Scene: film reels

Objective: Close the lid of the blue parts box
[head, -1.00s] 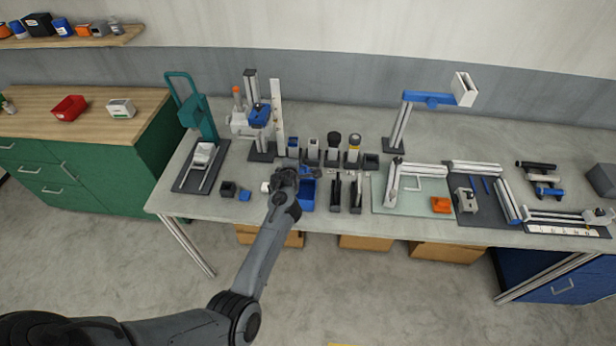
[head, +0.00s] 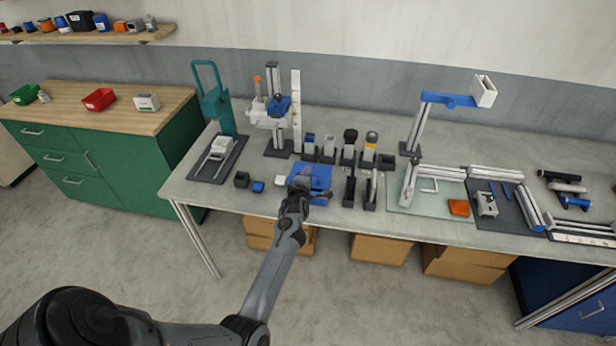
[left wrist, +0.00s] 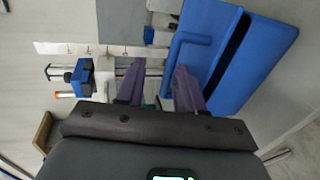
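The blue parts box (head: 326,197) sits near the front edge of the workbench, partly hidden behind my left gripper (head: 300,184). Its blue lid (head: 316,171) shows as a broad panel around the gripper's tip. In the left wrist view the lid (left wrist: 213,40) carries a bar handle, and a dark gap lies between it and the blue box body (left wrist: 258,65). My left gripper (left wrist: 157,82) has its two purple fingers apart with nothing clearly between them. One finger is close beside the handle; I cannot tell whether it touches. My right gripper is not in view.
Several small holders stand behind and right of the box, including a dark one (head: 349,188). A small blue block (head: 258,186) and a dark cup (head: 242,180) lie to its left. A teal press (head: 216,108) stands farther left. A glass-like mat (head: 432,200) lies right.

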